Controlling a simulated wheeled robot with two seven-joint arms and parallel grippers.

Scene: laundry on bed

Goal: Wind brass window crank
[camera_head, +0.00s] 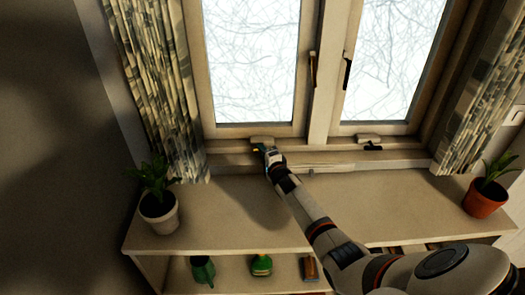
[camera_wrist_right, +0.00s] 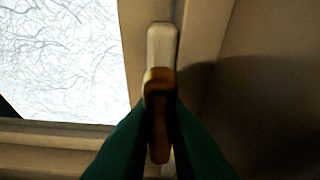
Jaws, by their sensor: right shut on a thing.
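The brass crank (camera_wrist_right: 159,88) stands out from a pale mount (camera_wrist_right: 162,42) on the window frame in the right wrist view. My right gripper (camera_wrist_right: 158,128) has its two green fingers on either side of the crank and is shut on it. In the head view, my right gripper (camera_head: 266,152) is at the sill below the left window pane, just under the pale mount (camera_head: 262,140). The crank itself is mostly hidden there by the gripper. My left gripper is not in view.
A second, dark-handled crank (camera_head: 371,144) sits under the right pane. A plant in a white pot (camera_head: 160,214) stands left on the shelf top (camera_head: 230,215), one in a terracotta pot (camera_head: 484,199) right. Patterned curtains (camera_head: 155,75) flank the window. Green items (camera_head: 261,265) sit below.

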